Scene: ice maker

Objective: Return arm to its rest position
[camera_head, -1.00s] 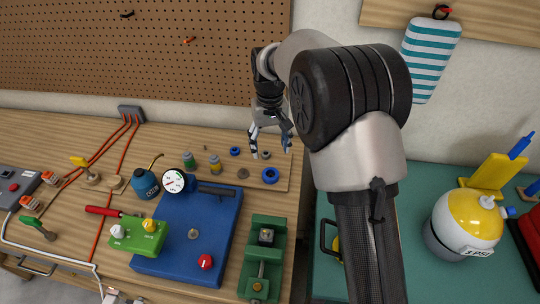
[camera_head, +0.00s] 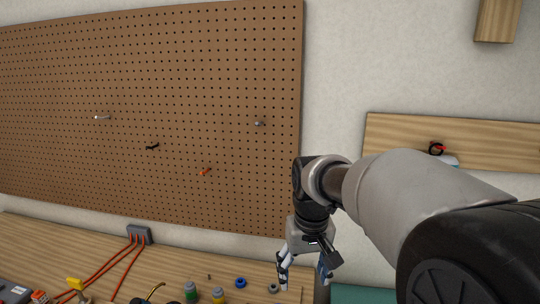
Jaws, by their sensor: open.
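My gripper (camera_head: 304,273) hangs below my wrist at the lower middle of the head view, fingers pointing down. Its two fingers are apart, with nothing seen between them. It is in front of the wall, near the right end of the wooden workbench (camera_head: 185,262). My arm reaches in from the lower right corner, with its large grey link and black joint close to the camera.
A pegboard (camera_head: 150,100) with a few hooks covers the wall at left. A wooden rail (camera_head: 400,135) holds a hook at right. A grey box (camera_head: 139,234) with red cables, a blue ring (camera_head: 241,282) and small jars (camera_head: 191,291) sit on the bench. A teal surface (camera_head: 362,294) lies at lower right.

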